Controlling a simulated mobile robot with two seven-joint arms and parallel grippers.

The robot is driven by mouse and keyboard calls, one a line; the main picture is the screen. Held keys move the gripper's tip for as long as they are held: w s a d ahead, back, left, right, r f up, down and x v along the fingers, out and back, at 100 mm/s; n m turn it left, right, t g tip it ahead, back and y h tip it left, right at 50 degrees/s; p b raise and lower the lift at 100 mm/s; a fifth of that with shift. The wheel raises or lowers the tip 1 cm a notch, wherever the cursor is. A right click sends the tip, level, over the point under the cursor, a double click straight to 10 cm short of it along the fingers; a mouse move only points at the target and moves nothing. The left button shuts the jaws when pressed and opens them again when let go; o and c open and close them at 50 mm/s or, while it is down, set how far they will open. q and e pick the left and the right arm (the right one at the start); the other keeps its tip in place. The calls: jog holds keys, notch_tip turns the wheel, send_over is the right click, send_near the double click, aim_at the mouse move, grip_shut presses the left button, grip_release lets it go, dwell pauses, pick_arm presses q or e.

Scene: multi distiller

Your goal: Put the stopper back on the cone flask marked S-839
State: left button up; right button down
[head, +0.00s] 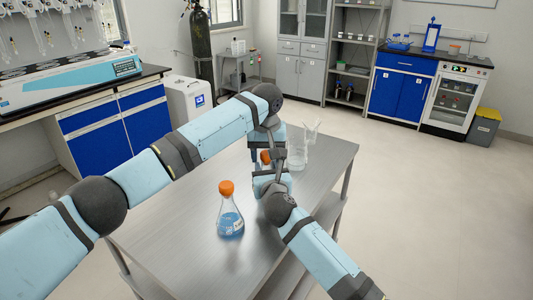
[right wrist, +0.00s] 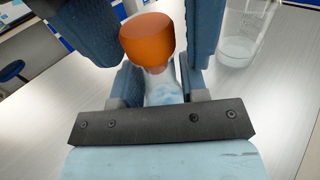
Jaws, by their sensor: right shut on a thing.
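One cone flask (right wrist: 163,90), clear with bluish contents, is between my grippers at the table's right side. Its orange stopper (right wrist: 147,40) sits at the mouth of its neck; the stopper also shows in the head view (head: 265,157). My right gripper (head: 268,176) is shut on this flask below the stopper. My left gripper (head: 266,150) comes down from above, its fingers spread either side of the stopper, with a gap visible on the right. A second cone flask (head: 230,222) with blue liquid and an orange stopper (head: 226,187) stands upright on the table. No marking is readable.
The steel table (head: 170,215) holds everything. A clear beaker (head: 297,150) with glassware in it stands just behind and right of my grippers; it also shows in the right wrist view (right wrist: 242,45). The table's left and front parts are clear around the second flask.

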pick_arm(q)
jog(key=shift+o, duration=0.5)
jog(key=shift+r, duration=0.1)
pick_arm(e)
jog(key=shift+f, duration=0.1)
pick_arm(q)
notch_tip(320, 180, up, 12)
jog(key=s, duration=0.1)
jog(key=shift+s, duration=0.3)
pick_arm(e)
jog(key=c, duration=0.6)
grip_release()
jog(key=shift+o, duration=0.2)
jog(key=s+d, duration=0.1)
jog(key=s, duration=0.3)
jog(key=s+p, duration=0.1)
jog(key=s, duration=0.4)
jog(key=s+d+p, duration=0.1)
jog(key=s, duration=0.3)
jog(key=shift+s+d, duration=0.15)
jog(key=shift+d, duration=0.2)
jog(key=shift+s, duration=0.15)
pick_arm(q)
notch_tip(320, 180, up, 2)
